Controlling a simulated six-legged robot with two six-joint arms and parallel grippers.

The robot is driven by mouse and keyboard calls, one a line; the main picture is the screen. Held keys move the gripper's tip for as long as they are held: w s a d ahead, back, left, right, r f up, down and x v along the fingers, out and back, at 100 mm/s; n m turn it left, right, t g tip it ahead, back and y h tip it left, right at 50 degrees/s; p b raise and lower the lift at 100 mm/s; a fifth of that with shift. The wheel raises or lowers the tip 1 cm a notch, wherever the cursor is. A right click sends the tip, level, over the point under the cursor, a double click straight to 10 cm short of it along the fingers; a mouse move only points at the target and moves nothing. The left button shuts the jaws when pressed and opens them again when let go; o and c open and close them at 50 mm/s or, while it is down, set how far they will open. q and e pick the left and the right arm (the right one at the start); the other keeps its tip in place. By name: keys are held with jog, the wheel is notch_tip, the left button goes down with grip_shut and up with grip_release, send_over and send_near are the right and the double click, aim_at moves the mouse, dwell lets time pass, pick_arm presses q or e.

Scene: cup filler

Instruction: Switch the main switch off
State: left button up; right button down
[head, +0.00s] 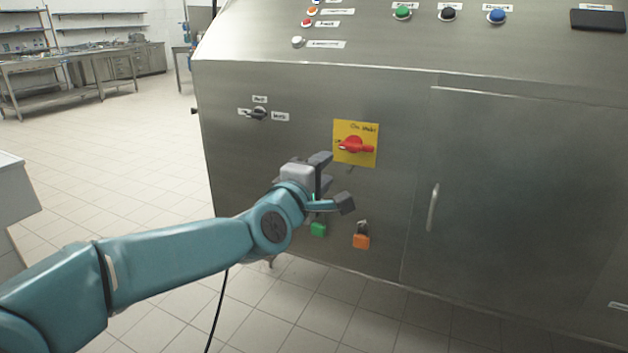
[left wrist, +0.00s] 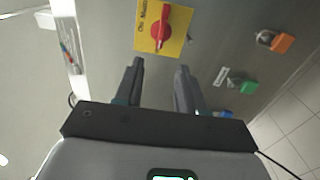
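The main switch is a red rotary handle (head: 354,146) on a yellow plate (head: 341,128) on the steel front of the machine. In the head view the handle lies about horizontal, its broad end to the right. The red handle also shows in the left wrist view (left wrist: 161,27), beyond the fingertips. My left gripper (head: 334,180) is open and empty, just below and to the left of the plate, apart from the handle. Its two fingers (left wrist: 160,65) also show in the left wrist view, spread and pointing toward the plate. My right gripper is not in view.
A smaller black rotary switch (head: 259,113) sits left of the yellow plate. An orange padlock (head: 361,241) and a green padlock (head: 318,229) hang below. A cabinet door handle (head: 433,206) stands out at the right. Coloured buttons (head: 402,12) line the sloped panel above.

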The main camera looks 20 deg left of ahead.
pick_arm(q)
jog(key=shift+s, duration=1.8)
